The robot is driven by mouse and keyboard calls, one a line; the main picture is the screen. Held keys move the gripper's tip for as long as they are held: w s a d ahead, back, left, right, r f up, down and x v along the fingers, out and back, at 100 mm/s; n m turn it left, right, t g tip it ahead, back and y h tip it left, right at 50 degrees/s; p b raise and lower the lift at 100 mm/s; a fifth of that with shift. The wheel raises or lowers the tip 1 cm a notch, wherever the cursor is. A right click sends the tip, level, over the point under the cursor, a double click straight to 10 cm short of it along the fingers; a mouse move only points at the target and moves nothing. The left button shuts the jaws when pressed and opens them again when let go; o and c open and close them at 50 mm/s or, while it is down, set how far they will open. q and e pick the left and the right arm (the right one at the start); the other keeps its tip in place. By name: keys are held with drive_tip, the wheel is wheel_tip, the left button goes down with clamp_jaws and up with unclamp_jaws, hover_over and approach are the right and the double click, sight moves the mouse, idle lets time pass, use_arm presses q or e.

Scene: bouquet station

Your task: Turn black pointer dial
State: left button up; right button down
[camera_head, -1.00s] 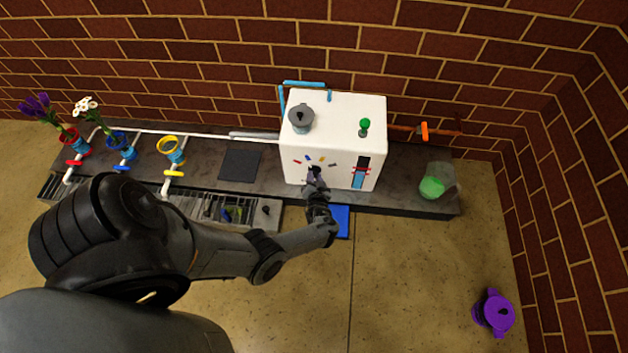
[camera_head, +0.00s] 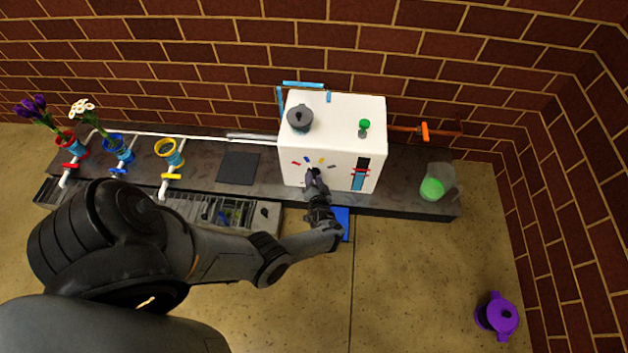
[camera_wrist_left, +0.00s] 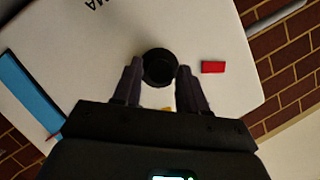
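The black pointer dial (camera_wrist_left: 159,67) sits on the front of a white box (camera_head: 346,112). In the left wrist view it is a dark round knob lying between the tips of my left gripper (camera_wrist_left: 156,80). The two fingers stand apart on either side of it, and I cannot tell whether they touch it. The dial's pointer cannot be made out. In the head view my left gripper (camera_head: 314,178) is at the box's front face and hides most of the dial. A red mark (camera_wrist_left: 213,67) lies beside the dial. My right gripper is not in view.
Coloured marks surround the dial. A blue level strip (camera_head: 359,178) is on the box's front right. A grey-lidded pot (camera_head: 300,118) and green knob (camera_head: 364,126) are on top. Flower pots stand left on the counter (camera_head: 213,150); a green-filled jug (camera_head: 433,187) stands right.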

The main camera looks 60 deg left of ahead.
use_arm(q)
drive_tip(key=shift+o, duration=0.9)
drive_tip(key=shift+d, duration=0.1)
drive_tip(key=p+v, duration=0.4)
drive_tip(key=v, duration=0.6)
drive_tip(key=shift+d+p, duration=0.3)
drive_tip(key=shift+p, duration=0.1)
drive_tip(key=shift+s, duration=0.15)
drive_tip(key=shift+r, duration=0.1)
